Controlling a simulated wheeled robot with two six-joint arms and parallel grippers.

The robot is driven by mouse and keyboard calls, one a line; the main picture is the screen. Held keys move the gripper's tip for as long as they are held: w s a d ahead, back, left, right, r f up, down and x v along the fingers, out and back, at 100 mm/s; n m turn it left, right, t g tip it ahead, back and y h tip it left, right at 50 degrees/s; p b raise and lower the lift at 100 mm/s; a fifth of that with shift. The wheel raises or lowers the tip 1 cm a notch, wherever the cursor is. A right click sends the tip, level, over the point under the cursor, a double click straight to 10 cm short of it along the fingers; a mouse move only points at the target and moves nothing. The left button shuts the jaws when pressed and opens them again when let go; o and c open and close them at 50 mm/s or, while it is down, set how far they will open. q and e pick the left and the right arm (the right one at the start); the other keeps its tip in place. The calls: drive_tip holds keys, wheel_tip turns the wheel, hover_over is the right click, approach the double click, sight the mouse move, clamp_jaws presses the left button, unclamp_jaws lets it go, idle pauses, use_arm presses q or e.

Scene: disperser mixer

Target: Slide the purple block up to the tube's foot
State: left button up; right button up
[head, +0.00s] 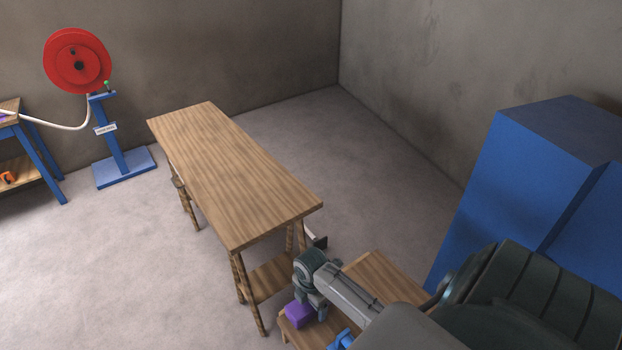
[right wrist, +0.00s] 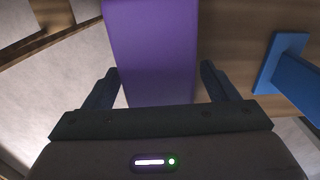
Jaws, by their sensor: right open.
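The purple block (head: 298,315) is at the left end of a low wooden table, below my right gripper (head: 313,303). In the right wrist view the block (right wrist: 150,45) fills the middle, between the two fingers of the open gripper (right wrist: 159,80). A gap shows beside the left finger; I cannot tell whether either finger touches it. A blue piece with a flat plate (right wrist: 279,62) and a bar stands to the right, apart from the block; it looks like the tube's foot. The head view shows its blue part (head: 342,338), partly hidden by my arm. My left gripper is out of view.
A long bare wooden table (head: 225,165) stands beyond the low table (head: 385,278). A blue cabinet (head: 520,190) is at the right. A red reel (head: 77,61) on a blue stand is at the far left. Open floor lies at the left.

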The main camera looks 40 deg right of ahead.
sight(331, 333)
drive_tip(key=shift+c, duration=0.7)
drive_tip(key=c, duration=1.1)
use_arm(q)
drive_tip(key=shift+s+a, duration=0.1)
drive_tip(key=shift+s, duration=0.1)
use_arm(e)
drive_tip(key=shift+o, duration=0.2)
drive_tip(key=shift+s+a, duration=0.2)
drive_tip(key=shift+s, duration=1.35)
drive_tip(key=shift+s+a, duration=0.15)
drive_tip(key=shift+s, duration=1.45)
drive_tip(key=shift+s+a, duration=0.2)
drive_tip(key=shift+s, duration=1.35)
drive_tip(key=o, duration=1.2)
